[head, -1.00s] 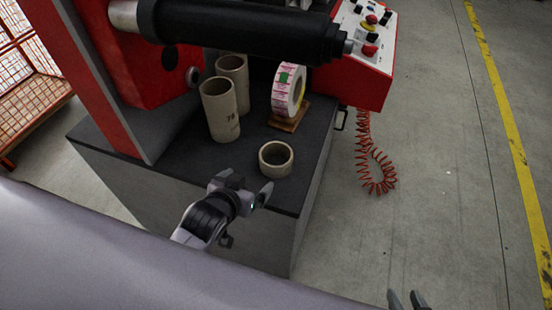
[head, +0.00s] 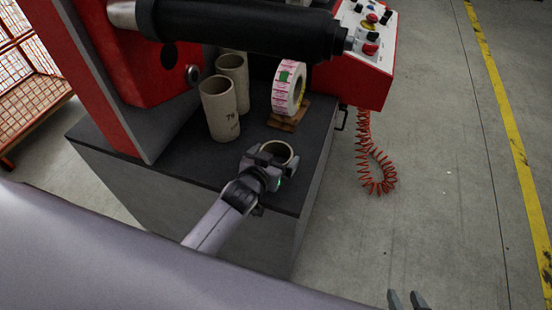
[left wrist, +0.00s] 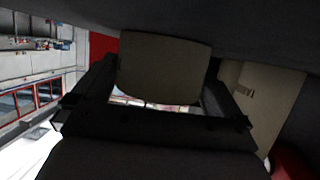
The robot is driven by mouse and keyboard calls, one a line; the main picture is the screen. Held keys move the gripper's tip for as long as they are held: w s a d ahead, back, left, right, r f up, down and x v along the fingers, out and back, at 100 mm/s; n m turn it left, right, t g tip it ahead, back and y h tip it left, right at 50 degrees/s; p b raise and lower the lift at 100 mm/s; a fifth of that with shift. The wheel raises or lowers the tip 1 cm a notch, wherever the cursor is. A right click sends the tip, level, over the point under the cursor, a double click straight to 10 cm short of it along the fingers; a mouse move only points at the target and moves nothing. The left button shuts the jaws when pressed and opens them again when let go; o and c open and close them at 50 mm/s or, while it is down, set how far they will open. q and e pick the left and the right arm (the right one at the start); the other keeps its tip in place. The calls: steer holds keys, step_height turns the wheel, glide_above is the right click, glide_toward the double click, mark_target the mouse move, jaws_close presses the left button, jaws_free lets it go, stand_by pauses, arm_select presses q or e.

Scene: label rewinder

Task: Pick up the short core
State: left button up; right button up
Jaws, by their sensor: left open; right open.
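The short core (head: 278,148) is a low beige cardboard ring standing on the dark table top near its front right corner. My left gripper (head: 271,157) is open at the core's near side, with a finger on either side of it. In the left wrist view the core (left wrist: 165,68) sits between the two dark fingers; whether they touch it I cannot tell. The gripper hides the core's lower near part in the head view. My right gripper (head: 408,300) is open and empty at the bottom edge, over the floor.
Two taller cores (head: 220,110) stand behind and left of the short core. A label roll (head: 289,88) stands on a wooden block (head: 288,118) behind it. A black roller (head: 240,30) overhangs the back. A red coiled cable (head: 372,165) hangs at the right.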

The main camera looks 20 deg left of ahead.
arm_select(q)
steer(key=shift+w+f, duration=0.25)
steer(key=shift+w, duration=0.25)
steer(key=c, duration=0.7)
steer(key=shift+o, duration=0.2)
steer(key=shift+r, duration=0.1)
step_height(320, 180, up, 20)
steer(key=p, duration=0.3)
